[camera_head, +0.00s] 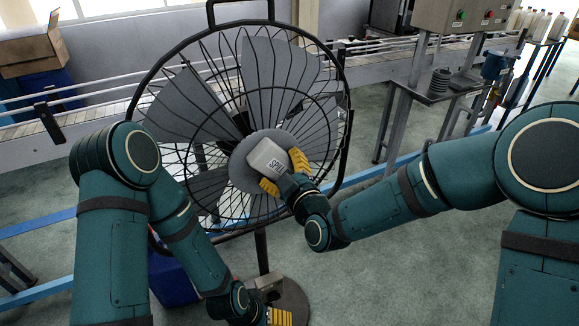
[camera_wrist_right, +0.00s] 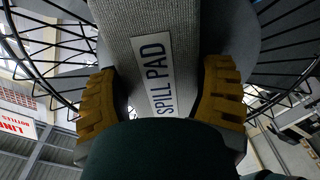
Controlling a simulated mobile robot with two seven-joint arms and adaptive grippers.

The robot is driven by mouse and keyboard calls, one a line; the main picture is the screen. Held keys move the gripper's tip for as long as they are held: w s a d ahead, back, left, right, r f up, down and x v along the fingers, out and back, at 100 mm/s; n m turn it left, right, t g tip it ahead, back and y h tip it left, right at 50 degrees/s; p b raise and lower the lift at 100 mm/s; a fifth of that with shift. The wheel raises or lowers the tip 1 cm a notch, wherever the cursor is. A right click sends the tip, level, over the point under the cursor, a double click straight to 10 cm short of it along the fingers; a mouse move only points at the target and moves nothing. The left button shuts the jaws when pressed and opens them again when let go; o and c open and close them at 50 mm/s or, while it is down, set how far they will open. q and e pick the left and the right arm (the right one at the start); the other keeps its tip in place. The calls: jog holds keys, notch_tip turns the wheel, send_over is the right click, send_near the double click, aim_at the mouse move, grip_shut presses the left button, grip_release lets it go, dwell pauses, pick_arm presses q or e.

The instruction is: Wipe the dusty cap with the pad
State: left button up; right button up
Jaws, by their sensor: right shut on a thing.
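The cap is a round grey disc (camera_head: 242,177) at the centre of a large black wire-guarded fan (camera_head: 276,65). It also shows behind the pad in the right wrist view (camera_wrist_right: 232,35). My right gripper (camera_head: 283,171) is shut on a light grey pad (camera_head: 268,156) labelled "SPILL PAD", and its yellow fingers sit on both sides of the pad in the wrist view (camera_wrist_right: 150,60). The pad lies in front of the cap and covers part of it; I cannot tell whether they touch. My left gripper (camera_head: 279,317) is low at the bottom edge, partly cut off.
The fan stands on a post with a round dark base (camera_head: 292,302). A conveyor (camera_head: 100,110) runs behind it. A cardboard box (camera_head: 32,50) is at upper left, a control box (camera_head: 465,16) at upper right. A blue bin (camera_head: 172,281) is at lower left.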

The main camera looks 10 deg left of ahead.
aim_at(241, 164)
jog(key=shift+s+a, duration=0.8)
jog(key=shift+a, duration=0.35)
jog(key=shift+s+a, duration=0.75)
jog(key=shift+a, duration=0.35)
jog(key=shift+s+a, duration=0.8)
jog(key=shift+a, duration=0.35)
jog(key=shift+w+r+p, duration=0.1)
jog(key=shift+r+p, duration=0.25)
jog(key=shift+r, duration=0.65)
jog(key=shift+w+d+f+b, duration=0.1)
jog(key=shift+w+d+b, duration=0.35)
jog(key=shift+d, duration=0.3)
jog(key=shift+w+d, duration=0.95)
jog(key=shift+d, duration=0.45)
jog(key=shift+w+d, duration=0.9)
jog(key=shift+d, duration=0.45)
jog(key=shift+w+d, duration=0.95)
jog(key=shift+d, duration=0.45)
jog(key=v, duration=0.6)
jog(key=shift+s, duration=0.15)
jog(key=shift+v, duration=1.4)
